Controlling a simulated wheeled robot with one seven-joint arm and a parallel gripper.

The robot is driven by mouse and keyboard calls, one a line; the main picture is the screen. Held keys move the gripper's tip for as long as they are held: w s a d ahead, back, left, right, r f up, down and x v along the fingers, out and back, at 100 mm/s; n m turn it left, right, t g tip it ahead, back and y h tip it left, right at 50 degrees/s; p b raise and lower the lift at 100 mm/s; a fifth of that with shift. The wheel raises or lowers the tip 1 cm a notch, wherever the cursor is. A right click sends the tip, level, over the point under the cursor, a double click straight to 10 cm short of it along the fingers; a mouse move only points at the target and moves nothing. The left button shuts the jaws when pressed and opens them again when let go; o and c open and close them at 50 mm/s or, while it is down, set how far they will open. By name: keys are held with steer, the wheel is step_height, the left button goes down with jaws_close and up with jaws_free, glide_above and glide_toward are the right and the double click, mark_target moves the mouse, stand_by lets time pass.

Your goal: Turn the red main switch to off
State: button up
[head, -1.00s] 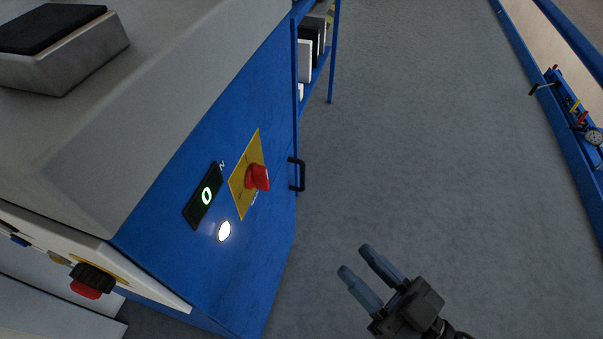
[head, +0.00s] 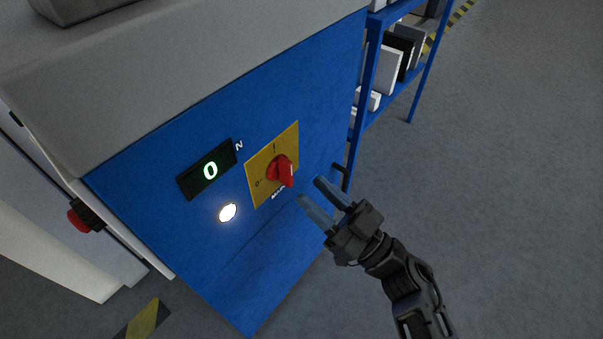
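The red main switch (head: 280,170) is a rotary knob on a yellow plate (head: 263,192) on the blue side panel of the machine. The plate has a mark "I" at its top and "0" at its left. A pale line on the knob's grip runs roughly up and down, toward the "I". My gripper (head: 317,197) is just below and right of the knob, its two blue-grey fingers apart and pointing up-left toward it. Nothing is between the fingers. They appear apart from the knob, though the exact depth gap is hard to tell.
Left of the switch are a display (head: 207,170) showing a green 0 and a lit white lamp (head: 228,212). A black handle (head: 340,172) sticks out at the panel's right edge. A blue shelf (head: 392,95) stands behind. The grey floor (head: 500,190) at right is clear.

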mark_target(291, 172)
steer(key=shift+x, duration=2.75)
steer(key=shift+s, duration=0.1)
steer(key=shift+c, duration=0.3)
jaws_close()
